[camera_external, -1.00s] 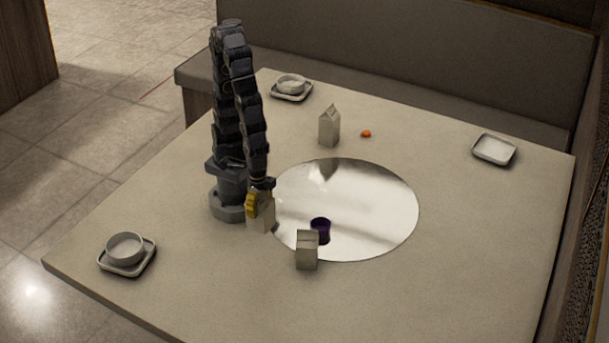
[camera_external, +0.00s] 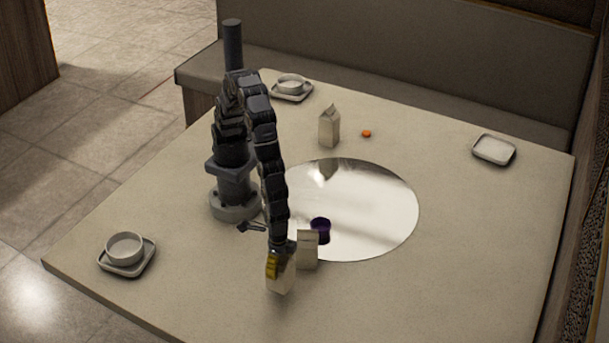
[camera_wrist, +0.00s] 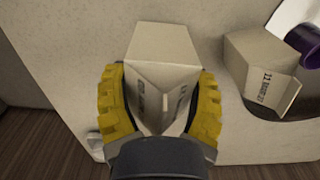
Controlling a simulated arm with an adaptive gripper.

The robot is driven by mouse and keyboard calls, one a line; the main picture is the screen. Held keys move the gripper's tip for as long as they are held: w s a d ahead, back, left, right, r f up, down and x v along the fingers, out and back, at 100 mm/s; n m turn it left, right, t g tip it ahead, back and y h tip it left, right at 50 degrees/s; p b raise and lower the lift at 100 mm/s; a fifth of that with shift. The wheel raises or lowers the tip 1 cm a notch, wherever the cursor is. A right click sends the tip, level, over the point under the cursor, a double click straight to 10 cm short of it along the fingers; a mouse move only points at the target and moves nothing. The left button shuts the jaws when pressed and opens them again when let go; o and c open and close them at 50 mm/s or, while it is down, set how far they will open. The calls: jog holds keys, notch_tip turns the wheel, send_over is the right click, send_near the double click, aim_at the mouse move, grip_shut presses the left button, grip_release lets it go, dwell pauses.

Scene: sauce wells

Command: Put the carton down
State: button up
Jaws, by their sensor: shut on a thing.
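My gripper (camera_external: 273,266) has yellow fingers and is shut on a pale grey carton (camera_external: 284,280) near the front of the table. In the wrist view, the yellow fingers (camera_wrist: 160,105) press on both sides of this carton (camera_wrist: 160,50). I cannot tell whether its bottom touches the table. A second carton (camera_external: 308,252) stands just to its right, by the edge of the round mirror-like disc; it also shows at the right of the wrist view (camera_wrist: 258,75). A third carton (camera_external: 329,127) stands upright behind the disc.
A dark purple cup (camera_external: 320,230) is on the round shiny disc (camera_external: 370,205), beside the second carton. A small orange thing (camera_external: 366,133) lies at the back. Trays with bowls stand at the left (camera_external: 127,258) and back (camera_external: 291,88); another tray (camera_external: 494,150) is at the right. The front right table is clear.

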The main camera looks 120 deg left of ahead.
aim_at(281, 277)
jog(key=shift+w+d+f, duration=0.25)
jog(key=shift+f, duration=1.6)
jog(key=shift+f, duration=0.2)
jog(key=o, duration=1.1)
jog(key=shift+o, duration=0.2)
jog(key=shift+r, duration=0.1)
